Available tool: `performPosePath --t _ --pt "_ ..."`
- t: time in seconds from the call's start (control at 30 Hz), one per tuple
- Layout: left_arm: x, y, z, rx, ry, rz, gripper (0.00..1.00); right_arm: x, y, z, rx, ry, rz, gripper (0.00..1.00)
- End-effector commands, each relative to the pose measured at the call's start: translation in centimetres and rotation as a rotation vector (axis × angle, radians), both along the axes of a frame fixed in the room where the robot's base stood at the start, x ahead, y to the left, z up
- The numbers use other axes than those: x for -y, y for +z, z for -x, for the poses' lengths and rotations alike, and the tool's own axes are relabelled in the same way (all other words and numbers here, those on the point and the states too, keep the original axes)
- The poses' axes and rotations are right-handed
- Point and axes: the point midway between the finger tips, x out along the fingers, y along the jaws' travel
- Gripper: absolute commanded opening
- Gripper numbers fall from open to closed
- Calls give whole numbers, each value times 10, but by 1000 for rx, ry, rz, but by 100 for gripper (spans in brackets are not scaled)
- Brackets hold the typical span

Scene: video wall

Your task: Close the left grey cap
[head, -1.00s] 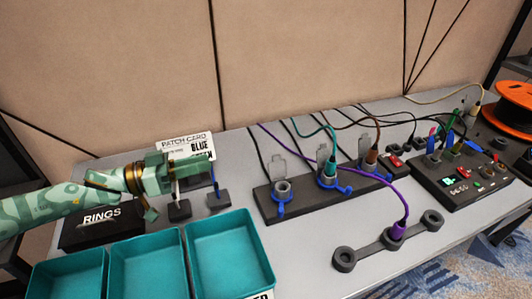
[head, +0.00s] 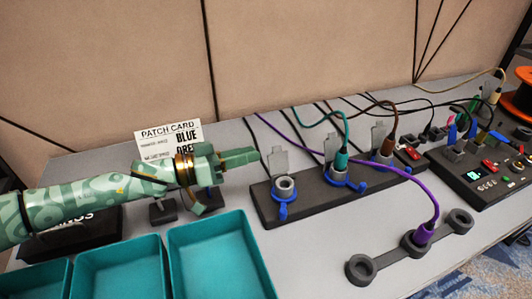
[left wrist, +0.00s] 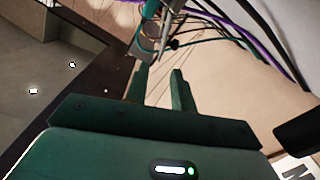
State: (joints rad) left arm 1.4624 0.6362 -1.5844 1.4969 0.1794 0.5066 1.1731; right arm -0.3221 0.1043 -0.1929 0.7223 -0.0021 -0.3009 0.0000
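The left grey cap (head: 278,162) is a flat flap standing upright behind the left socket (head: 285,188) on the dark panel strip (head: 312,201). That socket is empty, with a blue ring and tab. My left gripper (head: 253,156) lies level just left of the cap, its fingers pointing right toward the flap. In the left wrist view my left gripper (left wrist: 160,80) has its two fingers apart with nothing visible between them. Grey parts of the panel show beyond the fingertips there; I cannot tell which is the cap. My right gripper is out of view.
A teal plug (head: 341,160) and a brown plug (head: 389,146) fill the other sockets, each with a raised cap. A purple cable (head: 390,170) arches over to a grey holder (head: 362,268). Teal bins (head: 210,262) stand at front left, and a patch card (head: 172,142) behind my arm.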

Motion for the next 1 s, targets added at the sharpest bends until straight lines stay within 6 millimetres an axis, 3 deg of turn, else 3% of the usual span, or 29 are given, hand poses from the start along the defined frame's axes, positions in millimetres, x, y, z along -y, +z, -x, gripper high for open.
performPosePath --t 0.1,0.23,0.63,0.73,1.0 --pt "23 -5 -8 -1 -1 0 25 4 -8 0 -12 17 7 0" --pt "40 -3 -13 -1 -1 1 25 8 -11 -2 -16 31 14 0" --pt "48 1 -16 1 1 -1 25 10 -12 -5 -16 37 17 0" --pt "48 0 -16 1 1 -1 0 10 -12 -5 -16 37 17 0" --pt "48 1 -16 5 2 -3 0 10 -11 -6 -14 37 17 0"
